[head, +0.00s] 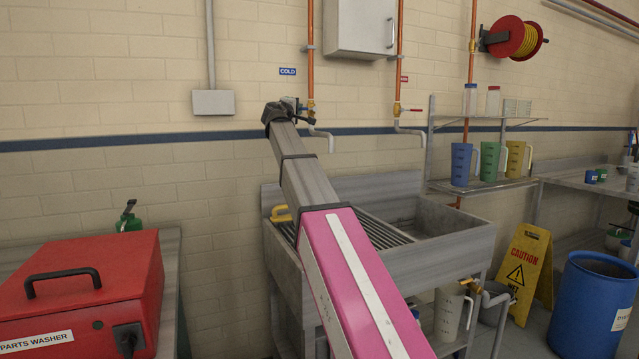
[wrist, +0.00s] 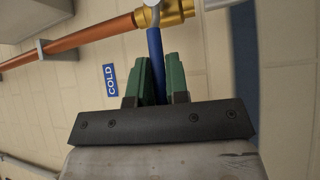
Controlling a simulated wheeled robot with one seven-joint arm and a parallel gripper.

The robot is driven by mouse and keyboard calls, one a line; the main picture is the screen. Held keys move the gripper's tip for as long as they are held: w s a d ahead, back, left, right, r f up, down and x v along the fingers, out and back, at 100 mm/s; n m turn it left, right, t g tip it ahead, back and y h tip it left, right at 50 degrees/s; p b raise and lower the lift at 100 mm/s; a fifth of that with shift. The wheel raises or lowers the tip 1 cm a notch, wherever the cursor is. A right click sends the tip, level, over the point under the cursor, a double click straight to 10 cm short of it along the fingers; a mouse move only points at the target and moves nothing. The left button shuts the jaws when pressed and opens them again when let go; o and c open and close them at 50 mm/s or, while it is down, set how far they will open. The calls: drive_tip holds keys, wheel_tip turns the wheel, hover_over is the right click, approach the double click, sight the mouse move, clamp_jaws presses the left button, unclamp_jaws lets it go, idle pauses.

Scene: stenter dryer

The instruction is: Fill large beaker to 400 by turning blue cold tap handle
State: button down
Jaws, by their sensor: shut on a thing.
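My gripper (wrist: 156,60) has its two green fingers shut on the blue cold tap handle (wrist: 154,42), below the brass valve in the wrist view. In the head view my gripper (head: 287,106) is at the wall beside the COLD sign (head: 287,71), and the handle is hard to make out. The cold spout (head: 325,137) hangs over the sink; no water can be made out. A yellow handle-like piece (head: 281,214) shows at the sink's left; my arm hides what lies right of it. I cannot tell which vessel is the large beaker.
The metal sink (head: 450,246) has a ribbed drainboard. Blue, green and yellow jugs (head: 490,162) stand on a shelf. A pale jug (head: 449,313) is below the sink. A caution sign (head: 527,265) and blue drum (head: 590,305) stand right.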

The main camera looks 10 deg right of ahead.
idle(0.5)
drive_tip(key=shift+w+d+r+m+g+y, duration=0.1)
drive_tip(key=shift+r+m+g+y, duration=0.2)
drive_tip(key=shift+r+m+g, duration=0.55)
drive_tip(key=shift+d+r+m+g+y, duration=0.15)
drive_tip(key=shift+r+m+g+y, duration=0.2)
drive_tip(key=shift+r+m+y, duration=0.25)
drive_tip(key=shift+f, duration=0.1)
drive_tip(key=shift+d+r+m+g, duration=0.25)
drive_tip(key=shift+r+m+g, duration=0.2)
drive_tip(key=shift+r, duration=0.1)
drive_tip(key=shift+w+d+r+m+g+y, duration=0.1)
drive_tip(key=shift+d+r+m+g+y, duration=0.3)
drive_tip(key=shift+r+m+y, duration=0.3)
drive_tip(key=shift+g+y, duration=0.25)
drive_tip(key=shift+y, duration=0.15)
drive_tip(key=shift+d, duration=0.1)
